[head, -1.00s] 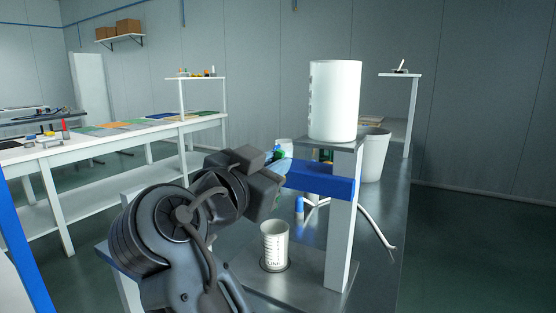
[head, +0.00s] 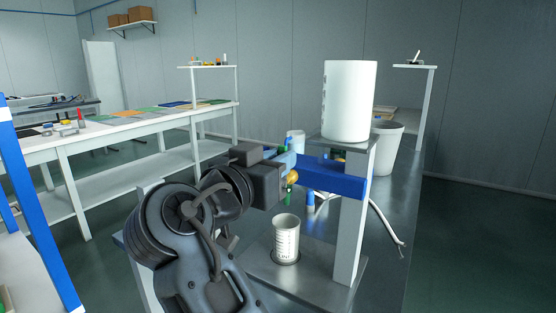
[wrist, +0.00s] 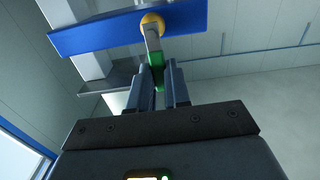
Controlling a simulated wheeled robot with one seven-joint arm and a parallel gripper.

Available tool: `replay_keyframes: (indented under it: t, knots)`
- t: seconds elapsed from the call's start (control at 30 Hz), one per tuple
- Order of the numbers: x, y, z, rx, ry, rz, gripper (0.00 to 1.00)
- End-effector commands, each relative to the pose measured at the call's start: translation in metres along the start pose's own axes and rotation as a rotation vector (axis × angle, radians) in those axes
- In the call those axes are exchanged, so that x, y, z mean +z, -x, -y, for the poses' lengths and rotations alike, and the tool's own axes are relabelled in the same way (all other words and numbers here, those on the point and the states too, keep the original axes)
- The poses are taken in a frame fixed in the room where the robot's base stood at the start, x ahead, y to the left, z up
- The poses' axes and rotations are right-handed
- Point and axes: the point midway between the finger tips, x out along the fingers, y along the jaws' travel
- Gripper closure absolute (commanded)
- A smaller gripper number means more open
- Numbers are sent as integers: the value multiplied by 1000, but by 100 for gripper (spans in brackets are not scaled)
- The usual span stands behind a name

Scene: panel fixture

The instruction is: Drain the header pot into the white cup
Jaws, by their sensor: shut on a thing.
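The header pot (head: 349,100) is a tall white cylinder standing on top of a grey post stand. A blue crossbar (head: 335,177) runs below it, with a brass valve (head: 292,176) at its left end. In the wrist view the brass valve (wrist: 152,23) carries a metal lever with a green grip (wrist: 158,76). My gripper (wrist: 160,82) is shut on this green grip, with a finger on each side. The white cup (head: 285,238) with dark markings stands upright on the stand's base plate, below the valve. Its inside is not clear, and I see no stream.
The grey post (head: 352,225) stands right of the cup. A pale hose (head: 388,222) hangs to the right. A white bucket (head: 388,148) and a small blue bottle (head: 310,199) are behind. A long white workbench (head: 110,132) is at left.

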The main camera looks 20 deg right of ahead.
Motion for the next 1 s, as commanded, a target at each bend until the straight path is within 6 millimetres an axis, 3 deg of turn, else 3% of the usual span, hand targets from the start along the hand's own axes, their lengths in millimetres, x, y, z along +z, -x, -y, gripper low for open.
replay_keyframes:
  t: [0.1,0.13,0.4,0.7,1.0]
  knots:
    - [2,1,1,-3,5,2,100]
    - [2,1,1,-3,5,2,81]
    - [1,0,1,-2,2,1,57]
    - [1,6,1,-3,1,0,57]
    - [1,52,1,-5,1,0,57]
